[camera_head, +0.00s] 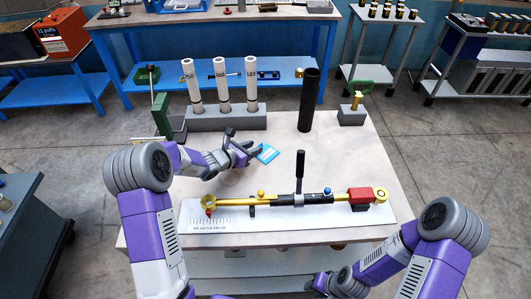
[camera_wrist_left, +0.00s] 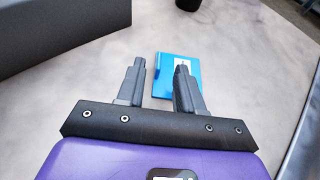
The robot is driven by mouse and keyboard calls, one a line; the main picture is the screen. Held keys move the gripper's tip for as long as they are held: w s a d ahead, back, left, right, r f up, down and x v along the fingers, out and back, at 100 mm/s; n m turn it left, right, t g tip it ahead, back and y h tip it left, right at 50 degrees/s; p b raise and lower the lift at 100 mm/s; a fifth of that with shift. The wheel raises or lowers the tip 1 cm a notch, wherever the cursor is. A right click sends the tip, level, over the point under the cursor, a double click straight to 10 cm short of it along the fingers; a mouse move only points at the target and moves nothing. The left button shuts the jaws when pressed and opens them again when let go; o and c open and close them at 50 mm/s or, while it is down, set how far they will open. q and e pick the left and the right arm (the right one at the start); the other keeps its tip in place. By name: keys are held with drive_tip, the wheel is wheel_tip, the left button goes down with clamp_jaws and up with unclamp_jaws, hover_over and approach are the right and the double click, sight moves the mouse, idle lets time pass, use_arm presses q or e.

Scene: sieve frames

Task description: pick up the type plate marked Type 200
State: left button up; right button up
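A small blue plate with a pale patch (camera_head: 268,153) lies on the light table, right of my left gripper. Its marking is too small to read. My left gripper (camera_head: 251,151) is open beside the plate's left edge. In the left wrist view the blue plate (camera_wrist_left: 166,88) shows between and beyond the two open fingers of the left gripper (camera_wrist_left: 160,64). The right finger covers part of it, and nothing is held. My right gripper (camera_head: 318,284) is low at the bottom edge, largely hidden by its arm; its fingers are unclear.
A grey rack (camera_head: 231,121) with three white labelled tubes stands behind the left gripper. A black cylinder (camera_head: 309,100) stands behind and right of the plate. A yellow-black tool (camera_head: 325,198) with an upright handle lies on a white board (camera_head: 240,225) in front.

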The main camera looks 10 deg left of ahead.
sight(266, 151)
use_arm(q)
drive_tip(key=shift+x, duration=1.5)
clamp_jaws()
